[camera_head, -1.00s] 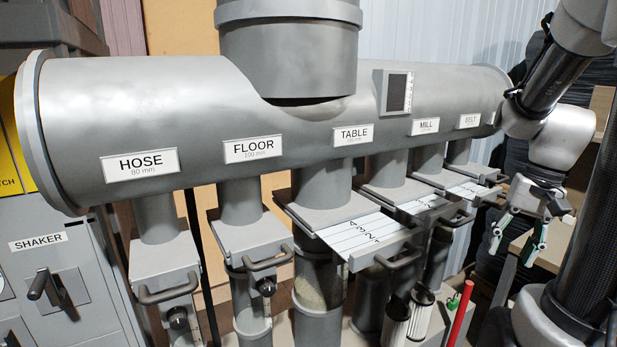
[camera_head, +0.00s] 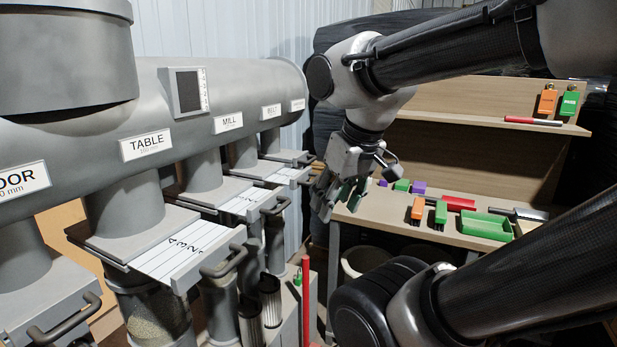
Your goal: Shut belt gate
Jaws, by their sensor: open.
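The belt gate (camera_head: 288,176) is a grey slide under the pipe below the BELT label (camera_head: 271,111). Its pale, marked plate sticks out toward the right, so the gate stands at least partly open. Its handle is small and hard to make out at the plate's outer end. My gripper (camera_head: 336,205) is open and empty, with its fingers pointing down. It appears just right of the belt gate's outer end, apart from it in the picture. The depth gap between them cannot be told.
The mill gate (camera_head: 246,204) and table gate (camera_head: 178,254) also stick out with marked plates. A red upright rod (camera_head: 306,290) stands below. A workbench (camera_head: 385,212) with a green tray (camera_head: 487,226) and coloured blocks is behind my gripper.

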